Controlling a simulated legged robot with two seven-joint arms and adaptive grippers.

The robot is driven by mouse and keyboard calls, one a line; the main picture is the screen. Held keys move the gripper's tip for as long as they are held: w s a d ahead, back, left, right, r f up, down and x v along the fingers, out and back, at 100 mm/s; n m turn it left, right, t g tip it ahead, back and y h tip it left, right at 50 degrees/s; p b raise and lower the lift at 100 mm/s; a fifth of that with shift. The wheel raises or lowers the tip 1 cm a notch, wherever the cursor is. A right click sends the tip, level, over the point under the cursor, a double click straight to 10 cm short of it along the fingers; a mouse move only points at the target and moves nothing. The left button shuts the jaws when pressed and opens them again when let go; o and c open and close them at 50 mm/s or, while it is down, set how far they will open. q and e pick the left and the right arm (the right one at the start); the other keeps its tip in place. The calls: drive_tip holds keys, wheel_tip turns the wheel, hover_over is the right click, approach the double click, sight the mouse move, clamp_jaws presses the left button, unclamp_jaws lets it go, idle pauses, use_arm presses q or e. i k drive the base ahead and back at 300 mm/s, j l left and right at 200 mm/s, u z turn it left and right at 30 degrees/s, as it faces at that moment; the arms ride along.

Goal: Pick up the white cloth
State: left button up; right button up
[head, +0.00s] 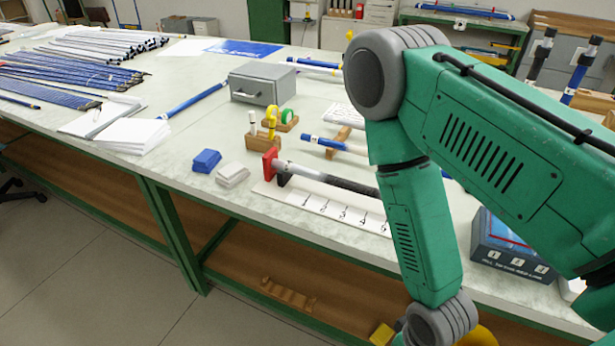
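A small white folded piece (232,174), which looks like the white cloth, lies on the table near its front edge. It sits just right of and in front of a similar blue folded piece (205,161), close beside it. Nothing covers it. My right arm comes in from the right and bends down past the table's front edge to the bottom of the picture. Its fingers do not show, so its grip cannot be seen. My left arm and gripper are not in view.
A white board with numbers (316,202) and a dark rod in a red stop (270,163) lie right of the white piece. A grey box (262,84) and wooden holder (264,143) stand behind. Papers (132,134) lie left. The tabletop between is clear.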

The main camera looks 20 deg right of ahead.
sight(228, 177)
drive_tip(key=i+j+z, duration=0.4)
drive_tip(key=j, duration=0.25)
drive_tip(key=i+j+z, duration=0.2)
drive_tip(key=j, duration=0.15)
drive_tip(key=j+z, duration=0.2)
drive_tip(key=j, duration=0.15)
